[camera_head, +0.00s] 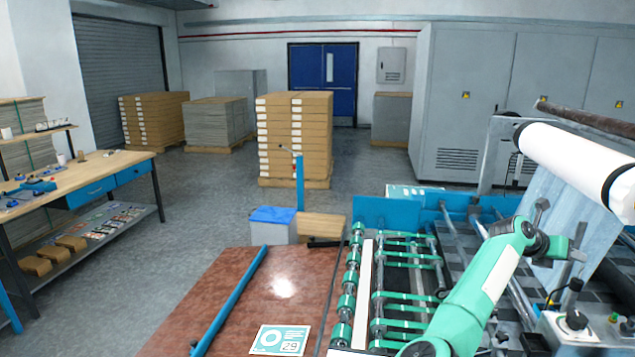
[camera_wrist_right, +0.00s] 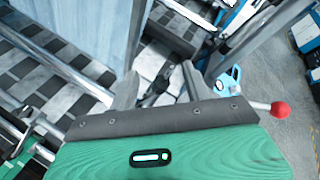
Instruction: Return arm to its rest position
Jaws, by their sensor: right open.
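My right arm (camera_head: 480,290), green with grey joints, reaches from the bottom of the head view up and right over the laminating machine. Its wrist end is beside the hanging film, below the white roll (camera_head: 575,165). In the right wrist view my right gripper (camera_wrist_right: 161,88) shows two grey fingers spread apart with nothing between them. The film (camera_wrist_right: 85,35) hangs to the left of the fingers, and the machine's dark and light checkered bed lies beneath. My left gripper is in neither view.
The machine's green rollers and rails (camera_head: 405,275) lie close under the arm. A control box (camera_head: 575,328) with knobs stands at the lower right. A red-ended lever (camera_wrist_right: 280,110) shows at the wrist view's right. A brown board (camera_head: 235,285) lies left; open floor lies beyond.

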